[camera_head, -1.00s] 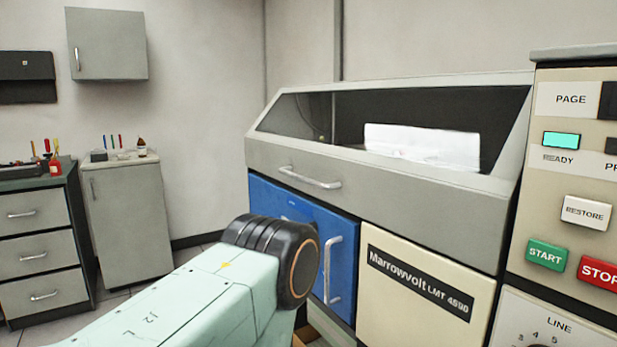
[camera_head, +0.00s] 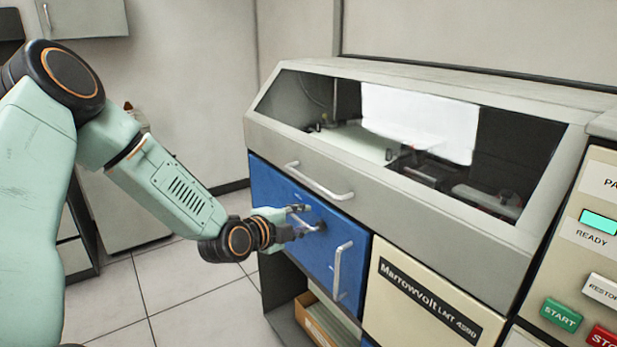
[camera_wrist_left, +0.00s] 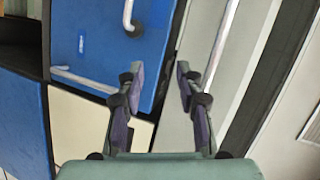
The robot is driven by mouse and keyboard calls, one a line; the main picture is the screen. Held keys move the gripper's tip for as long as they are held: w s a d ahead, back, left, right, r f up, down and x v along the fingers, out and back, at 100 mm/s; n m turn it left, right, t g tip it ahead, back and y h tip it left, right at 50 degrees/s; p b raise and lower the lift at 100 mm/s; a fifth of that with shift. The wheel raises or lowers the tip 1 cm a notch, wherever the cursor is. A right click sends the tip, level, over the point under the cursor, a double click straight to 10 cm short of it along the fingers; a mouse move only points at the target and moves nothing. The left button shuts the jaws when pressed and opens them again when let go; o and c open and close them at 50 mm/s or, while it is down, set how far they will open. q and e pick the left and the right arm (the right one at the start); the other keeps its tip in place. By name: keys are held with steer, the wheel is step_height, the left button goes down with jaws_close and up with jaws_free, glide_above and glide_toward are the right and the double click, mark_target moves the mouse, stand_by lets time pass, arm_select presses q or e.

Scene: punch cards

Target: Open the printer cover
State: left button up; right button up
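The printer's grey cover (camera_head: 400,215) is down, with a slanted clear window and a silver bar handle (camera_head: 318,182) on its front. My left gripper (camera_head: 305,219) is in front of the blue door (camera_head: 290,205), just below the handle. In the left wrist view the gripper (camera_wrist_left: 160,78) is open with nothing between its fingers. The cover's handle (camera_wrist_left: 220,45) there lies past the right finger, and the blue door (camera_wrist_left: 90,35) is behind the left finger. Whether a finger touches the door is unclear. My right gripper is not in view.
The blue door has its own upright handle (camera_head: 338,270). Beside it is a cream panel (camera_head: 420,305). A control panel with a green START button (camera_head: 561,314) stands at the right. White paper (camera_head: 420,120) shows behind the window. Tiled floor is clear at the lower left.

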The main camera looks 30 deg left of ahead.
arm_select(q)
steer(key=m+t+p, duration=0.1)
steer(key=m+t, duration=0.1)
glide_toward(309, 179)
steer(key=w, duration=0.2)
steer(key=shift+y, duration=0.4)
steer(key=w, duration=0.2)
steer(key=w+f+b, duration=0.1)
steer(key=w, duration=0.2)
steer(key=w+f+b, duration=0.1)
steer(key=w, duration=0.2)
steer(key=shift+f, duration=0.1)
steer(key=shift+w, duration=0.1)
steer(key=shift+d, duration=0.25)
arm_select(e)
steer(key=shift+d+f, duration=0.3)
steer(key=shift+f, duration=0.05)
arm_select(q)
steer(key=shift+c, duration=0.4)
steer(key=shift+a, duration=0.15)
steer(key=c, duration=0.3)
jaws_close()
arm_select(e)
steer(key=shift+a, duration=0.1)
arm_select(q)
steer(key=shift+g, duration=0.3)
